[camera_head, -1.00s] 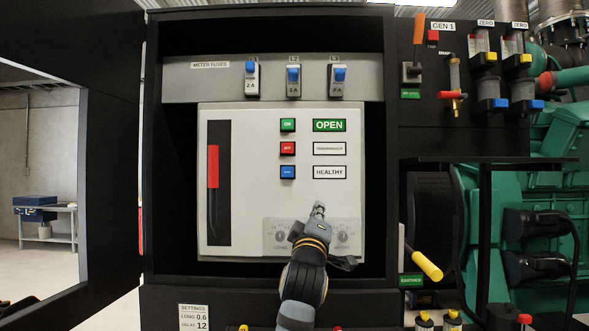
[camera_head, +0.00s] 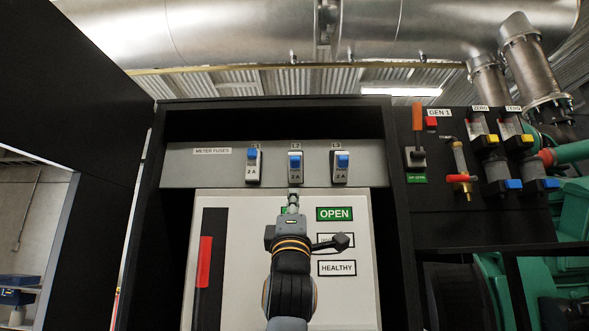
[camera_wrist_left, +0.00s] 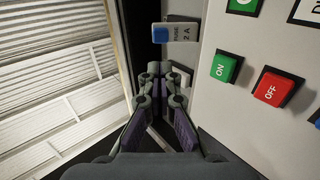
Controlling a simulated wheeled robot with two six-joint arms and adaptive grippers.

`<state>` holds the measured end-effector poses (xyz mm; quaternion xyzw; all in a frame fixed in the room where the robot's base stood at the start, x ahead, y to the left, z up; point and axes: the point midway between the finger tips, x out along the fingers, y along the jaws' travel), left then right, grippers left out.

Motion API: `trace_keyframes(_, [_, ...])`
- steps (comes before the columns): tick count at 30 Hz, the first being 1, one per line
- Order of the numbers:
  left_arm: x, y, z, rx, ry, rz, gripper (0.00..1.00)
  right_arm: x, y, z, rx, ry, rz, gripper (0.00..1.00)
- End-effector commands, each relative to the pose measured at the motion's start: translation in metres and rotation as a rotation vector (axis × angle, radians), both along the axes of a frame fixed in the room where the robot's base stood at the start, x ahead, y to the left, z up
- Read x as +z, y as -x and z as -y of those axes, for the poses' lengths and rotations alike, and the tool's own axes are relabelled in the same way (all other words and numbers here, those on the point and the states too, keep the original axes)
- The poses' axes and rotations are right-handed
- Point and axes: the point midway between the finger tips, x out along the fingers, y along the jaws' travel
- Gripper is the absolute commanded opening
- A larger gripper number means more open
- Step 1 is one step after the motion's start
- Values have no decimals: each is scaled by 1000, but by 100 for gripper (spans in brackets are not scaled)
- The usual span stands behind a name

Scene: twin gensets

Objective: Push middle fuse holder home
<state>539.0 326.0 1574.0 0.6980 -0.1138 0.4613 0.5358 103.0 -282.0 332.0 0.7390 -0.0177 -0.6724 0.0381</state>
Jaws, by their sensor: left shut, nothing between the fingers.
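My left gripper (camera_head: 293,196) is shut and empty, just below L2 in the head view. In the left wrist view its closed fingertips (camera_wrist_left: 161,70) point toward a blue-capped fuse holder (camera_wrist_left: 160,33), with a small gap seen between them. Contact cannot be told. My right gripper is not in view.
The white breaker panel (camera_head: 345,295) lies below the strip, with a green ON button (camera_wrist_left: 226,67) and a red OFF button (camera_wrist_left: 275,87) close beside my gripper. The black cabinet frame (camera_head: 398,230) borders the opening. Gauges and valves (camera_head: 460,165) stand to the right.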

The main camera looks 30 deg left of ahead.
Motion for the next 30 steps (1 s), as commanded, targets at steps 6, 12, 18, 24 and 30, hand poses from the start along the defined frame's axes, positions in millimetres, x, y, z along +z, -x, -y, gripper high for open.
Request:
trace_keyframes(6, [44, -26, -17, 4, 0, -1, 0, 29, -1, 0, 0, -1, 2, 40])
trace_keyframes(12, [75, -48, -31, 3, 0, -2, 0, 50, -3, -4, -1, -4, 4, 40])
trace_keyframes(18, [91, -62, -39, 1, 1, -1, 0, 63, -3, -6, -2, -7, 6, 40])
trace_keyframes(24, [93, -66, -41, 1, 0, -1, 0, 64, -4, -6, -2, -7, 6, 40])
trace_keyframes(30, [92, -66, -41, 1, -1, 0, 0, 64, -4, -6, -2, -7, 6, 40])
